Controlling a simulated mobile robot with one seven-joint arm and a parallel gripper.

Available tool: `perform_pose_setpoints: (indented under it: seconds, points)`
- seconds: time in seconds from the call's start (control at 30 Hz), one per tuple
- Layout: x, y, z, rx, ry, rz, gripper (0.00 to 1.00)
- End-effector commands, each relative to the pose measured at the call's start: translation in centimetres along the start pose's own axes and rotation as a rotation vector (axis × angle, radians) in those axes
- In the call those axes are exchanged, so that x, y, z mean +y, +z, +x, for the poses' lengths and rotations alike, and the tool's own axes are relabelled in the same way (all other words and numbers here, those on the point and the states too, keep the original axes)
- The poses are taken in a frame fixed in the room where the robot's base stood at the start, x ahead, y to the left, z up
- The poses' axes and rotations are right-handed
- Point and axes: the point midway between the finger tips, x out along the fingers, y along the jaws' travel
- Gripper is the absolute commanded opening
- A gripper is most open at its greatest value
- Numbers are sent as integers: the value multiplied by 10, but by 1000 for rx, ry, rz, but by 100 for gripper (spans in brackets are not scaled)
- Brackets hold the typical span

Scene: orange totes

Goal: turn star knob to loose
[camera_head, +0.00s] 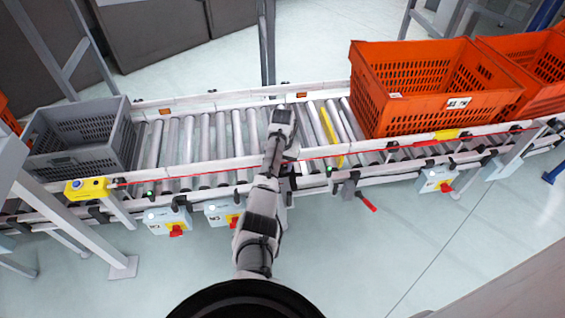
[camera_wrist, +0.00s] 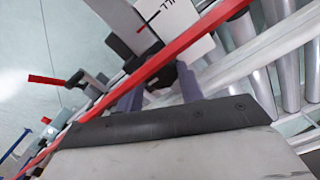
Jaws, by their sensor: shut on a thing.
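The star knob (camera_wrist: 160,74) shows in the wrist view as a dark, partly hidden shape below a white label plate. My gripper (camera_wrist: 160,86) has one finger on each side of it and is shut on it. A red cord crosses in front and hides part of the knob. The white plate (camera_wrist: 178,20) has black lettering, partly cut off, and a short red mark; I cannot read the knob's setting. In the head view my gripper (camera_head: 287,166) is at the conveyor's near rail, and my arm hides the knob.
A roller conveyor (camera_head: 205,150) runs across. A grey tote (camera_head: 78,165) stands at its left, an orange tote (camera_head: 425,120) at its right. A red-handled lever (camera_head: 366,201) sticks out right of my gripper. Switch boxes (camera_head: 168,219) hang below the rail. The near floor is clear.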

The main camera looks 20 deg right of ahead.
Motion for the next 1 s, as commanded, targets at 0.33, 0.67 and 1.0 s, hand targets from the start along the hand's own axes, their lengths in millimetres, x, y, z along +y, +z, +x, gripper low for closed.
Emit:
perform_pose_setpoints:
  seconds: [0.33, 0.67, 1.0]
  points:
    - [0, 1, 1, -5, 1, -15, 15]
    - [0, 1, 0, -3, 0, -13, 59]
    - [0, 0, -5, 1, 0, -12, 59]
